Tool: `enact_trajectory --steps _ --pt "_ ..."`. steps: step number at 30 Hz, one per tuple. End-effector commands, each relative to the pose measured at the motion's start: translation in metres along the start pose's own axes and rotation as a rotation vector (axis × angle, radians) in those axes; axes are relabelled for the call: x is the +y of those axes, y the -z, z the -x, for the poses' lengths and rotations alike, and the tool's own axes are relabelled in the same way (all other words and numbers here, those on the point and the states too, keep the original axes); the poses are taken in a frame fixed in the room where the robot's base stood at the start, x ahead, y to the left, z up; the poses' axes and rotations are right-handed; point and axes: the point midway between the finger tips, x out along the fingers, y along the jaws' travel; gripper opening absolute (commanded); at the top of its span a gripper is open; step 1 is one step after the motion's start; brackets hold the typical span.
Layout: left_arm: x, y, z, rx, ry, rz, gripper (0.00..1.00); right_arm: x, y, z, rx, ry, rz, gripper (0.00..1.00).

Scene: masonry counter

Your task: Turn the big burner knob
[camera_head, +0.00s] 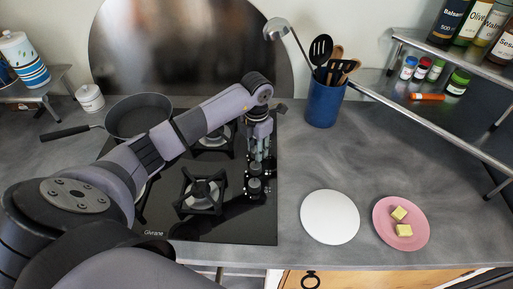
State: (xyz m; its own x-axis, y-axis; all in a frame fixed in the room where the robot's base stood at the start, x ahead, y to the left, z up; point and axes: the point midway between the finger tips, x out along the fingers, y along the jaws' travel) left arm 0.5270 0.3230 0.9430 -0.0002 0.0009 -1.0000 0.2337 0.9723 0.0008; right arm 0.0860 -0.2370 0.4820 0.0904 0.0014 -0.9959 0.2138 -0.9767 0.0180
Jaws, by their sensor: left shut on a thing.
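The black gas hob (234,226) is set in the grey counter and has a column of small knobs along its right side. My left arm reaches across the hob from the left. My left gripper (257,172) points down over the knob column and is shut on a burner knob. The fingers mostly hide the knob between them, so its turn angle cannot be told. Another knob (254,187) shows just in front of the fingers. My right gripper is not in view.
A dark frying pan (139,117) sits on the back left of the hob. A front burner (202,194) is bare. A blue utensil pot (323,104) stands behind right. A white plate (330,217) and a pink plate (388,236) with two yellow cubes lie to the right.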

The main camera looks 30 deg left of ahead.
Motion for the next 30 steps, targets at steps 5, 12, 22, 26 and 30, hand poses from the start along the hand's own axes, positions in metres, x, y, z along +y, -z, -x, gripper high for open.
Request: enact_trajectory --steps 5,12,22,26,30 --pt "0.000 0.000 0.000 0.000 0.000 0.000 0.01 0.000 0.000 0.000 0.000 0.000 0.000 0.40" --pt "0.000 0.000 0.000 0.000 -0.001 0.036 0.01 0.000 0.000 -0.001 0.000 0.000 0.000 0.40" --pt "0.001 0.000 0.000 -0.001 0.000 0.245 0.01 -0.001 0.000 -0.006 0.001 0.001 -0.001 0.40" --pt "0.000 0.000 -0.001 -0.001 0.000 0.365 0.01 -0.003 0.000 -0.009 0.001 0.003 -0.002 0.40" --pt "0.000 0.000 0.000 0.000 0.000 0.498 0.01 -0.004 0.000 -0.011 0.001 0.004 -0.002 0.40"
